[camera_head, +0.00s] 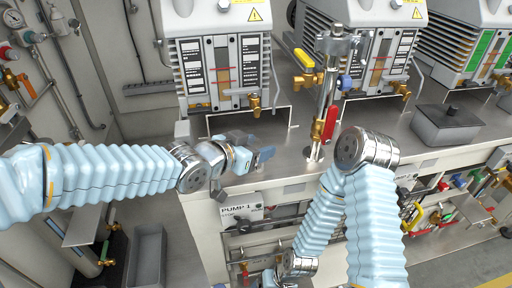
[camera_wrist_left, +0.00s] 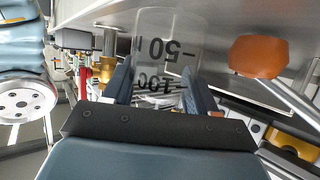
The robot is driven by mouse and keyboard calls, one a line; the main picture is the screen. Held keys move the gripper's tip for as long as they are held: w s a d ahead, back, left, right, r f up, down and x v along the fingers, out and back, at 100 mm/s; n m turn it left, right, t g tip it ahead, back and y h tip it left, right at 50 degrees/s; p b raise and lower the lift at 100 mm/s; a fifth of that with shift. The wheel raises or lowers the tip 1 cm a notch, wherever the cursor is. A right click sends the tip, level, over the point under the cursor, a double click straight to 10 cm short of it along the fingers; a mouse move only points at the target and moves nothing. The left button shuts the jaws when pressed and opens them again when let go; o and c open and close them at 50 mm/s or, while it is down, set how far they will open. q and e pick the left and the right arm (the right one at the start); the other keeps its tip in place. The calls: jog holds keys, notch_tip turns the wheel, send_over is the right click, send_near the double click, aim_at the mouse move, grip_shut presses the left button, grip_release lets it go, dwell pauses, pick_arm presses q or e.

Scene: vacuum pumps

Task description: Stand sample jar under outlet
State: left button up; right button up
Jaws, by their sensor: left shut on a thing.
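A clear sample jar (camera_wrist_left: 168,50) with black 50 and 100 marks stands between the fingers of my left gripper (camera_wrist_left: 158,92) in the left wrist view. The marks read upside down there. In the head view my left gripper (camera_head: 262,156) is at the front edge of the bench, left of centre; I cannot make out the jar there. A brass outlet valve (camera_head: 254,104) sits on the front of the leftmost pump (camera_head: 222,70), behind and above the gripper. My right arm folds down before the bench; its gripper is mostly cut off at the bottom edge.
A metal post with a red-handled valve (camera_head: 330,122) stands right of my left gripper. Two more pumps are further right. A grey lidded box (camera_head: 447,128) stands on the steel bench (camera_head: 396,138). An orange knob (camera_wrist_left: 258,56) is right of the jar in the wrist view.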

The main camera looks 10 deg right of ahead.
pick_arm(q)
jog(key=shift+f, duration=0.1)
jog(key=o, duration=1.2)
jog(key=shift+c, duration=0.2)
jog(key=shift+a+r, duration=0.1)
jog(key=shift+r, duration=0.2)
jog(key=shift+p+v, duration=0.3)
jog(key=shift+v, duration=5.6)
jog(key=shift+s+f, duration=0.15)
